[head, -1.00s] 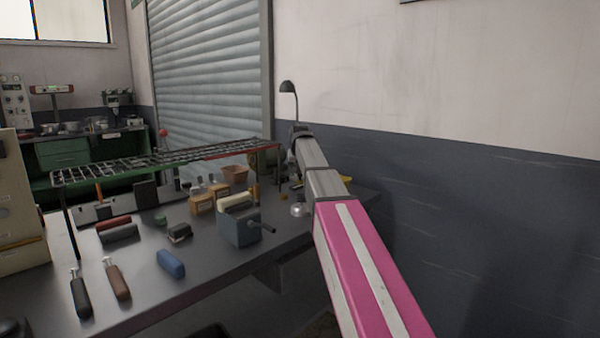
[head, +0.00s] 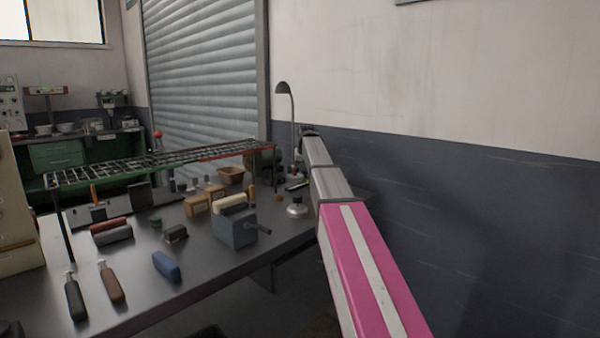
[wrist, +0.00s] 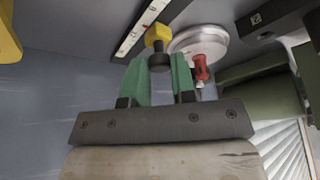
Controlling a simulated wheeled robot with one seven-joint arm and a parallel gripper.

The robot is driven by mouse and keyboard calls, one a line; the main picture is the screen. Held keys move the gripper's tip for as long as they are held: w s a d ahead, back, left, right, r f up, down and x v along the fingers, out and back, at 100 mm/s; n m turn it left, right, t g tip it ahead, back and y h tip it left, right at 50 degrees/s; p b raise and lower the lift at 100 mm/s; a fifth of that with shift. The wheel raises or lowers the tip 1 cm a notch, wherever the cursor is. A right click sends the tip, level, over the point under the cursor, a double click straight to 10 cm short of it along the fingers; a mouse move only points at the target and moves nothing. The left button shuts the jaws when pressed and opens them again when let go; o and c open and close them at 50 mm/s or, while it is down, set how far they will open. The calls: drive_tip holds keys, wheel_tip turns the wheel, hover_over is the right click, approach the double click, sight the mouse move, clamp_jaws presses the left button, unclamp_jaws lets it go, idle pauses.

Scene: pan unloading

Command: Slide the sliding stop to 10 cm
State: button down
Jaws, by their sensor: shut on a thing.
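In the wrist view, the sliding stop is a yellow block (wrist: 157,35) with a dark round knob below it. It sits at the edge of a white ruler strip (wrist: 141,28) with dark marks and a red mark near the stop. My gripper (wrist: 160,72) has its green fingers on either side of the dark knob and is shut on it. The ruler's numbers are too small to read. In the head view my arm covers the gripper, and I cannot make out the stop there.
A round metal disc (wrist: 200,45) and a red piece (wrist: 201,69) lie close right of the fingers. The bench holds a wire rack (head: 160,163), a blue-grey box with a crank (head: 235,231), a metal weight (head: 297,208) and a lamp (head: 284,88). A wall stands to the right.

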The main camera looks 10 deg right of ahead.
drive_tip(key=c, duration=0.9)
unclamp_jaws()
drive_tip(key=shift+c, duration=0.2)
drive_tip(key=v, duration=1)
drive_tip(key=shift+s+r, duration=0.25)
drive_tip(key=shift+r, duration=0.1)
drive_tip(key=shift+a, duration=0.1)
